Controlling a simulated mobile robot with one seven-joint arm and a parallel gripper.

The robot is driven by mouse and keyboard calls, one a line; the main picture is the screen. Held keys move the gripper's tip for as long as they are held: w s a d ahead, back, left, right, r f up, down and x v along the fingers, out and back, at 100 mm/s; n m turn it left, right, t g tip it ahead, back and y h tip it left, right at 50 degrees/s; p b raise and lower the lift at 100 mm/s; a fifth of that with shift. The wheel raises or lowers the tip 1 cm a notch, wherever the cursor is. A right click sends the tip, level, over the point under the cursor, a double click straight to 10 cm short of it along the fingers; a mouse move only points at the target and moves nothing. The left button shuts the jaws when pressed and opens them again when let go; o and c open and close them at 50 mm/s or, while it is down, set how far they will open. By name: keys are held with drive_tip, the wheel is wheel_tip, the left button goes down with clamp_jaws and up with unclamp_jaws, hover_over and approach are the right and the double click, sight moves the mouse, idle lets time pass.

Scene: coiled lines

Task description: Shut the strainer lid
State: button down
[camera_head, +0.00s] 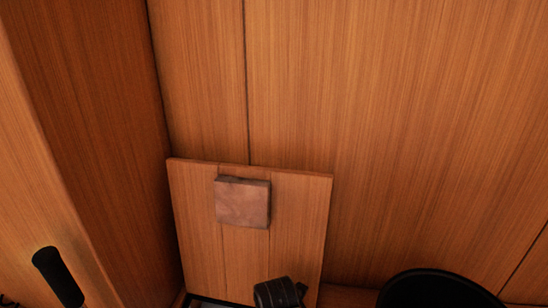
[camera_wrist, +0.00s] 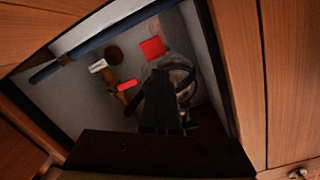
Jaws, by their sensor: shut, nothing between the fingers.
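In the wrist view I look down into an open compartment with grey walls. A pale, rounded fitting, which looks like the strainer (camera_wrist: 182,76), stands inside, with dark curved parts around it. A red square piece (camera_wrist: 152,48) shows at its upper left. I cannot tell which part is the lid or how far open it is. My gripper (camera_wrist: 163,78) is shut and empty, and its dark fingers overlap the view of the fitting and hide part of it. I cannot tell whether they touch it. In the head view the dark part at bottom centre is probably my arm.
A wooden hatch panel (camera_head: 295,215) with a brown square block (camera_head: 242,202) stands raised against wood panelling. In the compartment are a blue pipe (camera_wrist: 95,42), a brown fitting with a red handle (camera_wrist: 127,85) and a white handle (camera_wrist: 97,65). Wooden edges (camera_wrist: 232,70) frame the opening closely.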

drive_tip(key=s+a+f+p, duration=0.1)
drive_tip(key=s+f+p, duration=0.2)
drive_tip(key=s, duration=0.3)
wheel_tip(320, 180, up, 10)
drive_tip(key=w+p, duration=0.1)
drive_tip(key=p, duration=1)
drive_tip(key=shift+r+g, duration=0.15)
drive_tip(key=shift+g, duration=0.25)
